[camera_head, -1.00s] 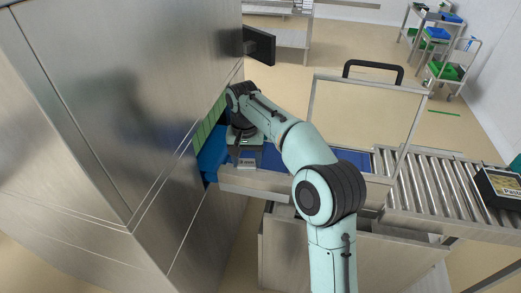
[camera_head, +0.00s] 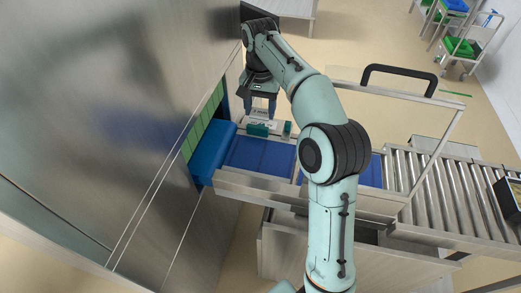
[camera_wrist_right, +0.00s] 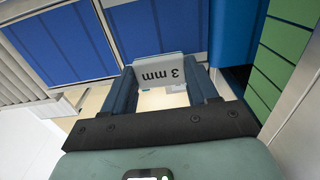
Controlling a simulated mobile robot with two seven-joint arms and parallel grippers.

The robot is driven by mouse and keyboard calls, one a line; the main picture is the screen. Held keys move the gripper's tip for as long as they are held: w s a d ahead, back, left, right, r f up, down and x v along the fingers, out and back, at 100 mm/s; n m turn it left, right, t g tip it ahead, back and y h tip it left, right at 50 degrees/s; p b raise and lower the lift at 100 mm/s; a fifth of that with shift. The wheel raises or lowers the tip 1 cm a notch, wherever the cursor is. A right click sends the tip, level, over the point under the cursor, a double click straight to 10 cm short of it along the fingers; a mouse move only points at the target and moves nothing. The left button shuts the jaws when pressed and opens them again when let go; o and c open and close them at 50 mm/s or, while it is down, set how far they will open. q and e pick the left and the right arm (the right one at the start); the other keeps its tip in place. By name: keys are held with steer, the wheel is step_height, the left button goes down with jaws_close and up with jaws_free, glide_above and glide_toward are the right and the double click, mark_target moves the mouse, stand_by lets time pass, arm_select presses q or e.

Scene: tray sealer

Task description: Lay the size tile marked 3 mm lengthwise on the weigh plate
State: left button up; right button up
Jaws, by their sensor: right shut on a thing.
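My right gripper (camera_head: 260,104) reaches down near the far side of the blue belt. It is shut on the white size tile (camera_wrist_right: 163,72), whose black 3 mm marking reads upside down in the right wrist view. In the head view the tile (camera_head: 258,114) shows as a small pale strip between the fingers, above the belt's far edge. The blue belt surface (camera_head: 258,155) lies in front of the gripper, with a seam between panels. I cannot tell which part is the weigh plate. My left gripper is not in view.
A large steel machine (camera_head: 100,110) stands on the left, with green strips (camera_head: 205,125) and a blue roller end (camera_head: 210,155) at its opening. Teal blocks (camera_head: 258,129) sit at the belt's far edge. A clear guard frame (camera_head: 405,115) and rollers (camera_head: 430,180) lie to the right.

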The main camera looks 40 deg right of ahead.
steer(key=b, duration=0.2)
glide_toward(260, 158)
steer(key=shift+s+d, duration=0.1)
steer(key=shift+s, duration=0.1)
steer(key=shift+w+f, duration=0.15)
steer(key=shift+f, duration=0.45)
step_height(260, 158, down, 5)
steer(key=shift+f, duration=0.15)
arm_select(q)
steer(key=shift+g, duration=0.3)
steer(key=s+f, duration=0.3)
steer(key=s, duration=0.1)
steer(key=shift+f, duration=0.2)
arm_select(e)
steer(key=shift+w, duration=0.1)
steer(key=shift+f+b, duration=0.15)
steer(key=shift+b, duration=0.15)
steer(key=o, duration=1.1)
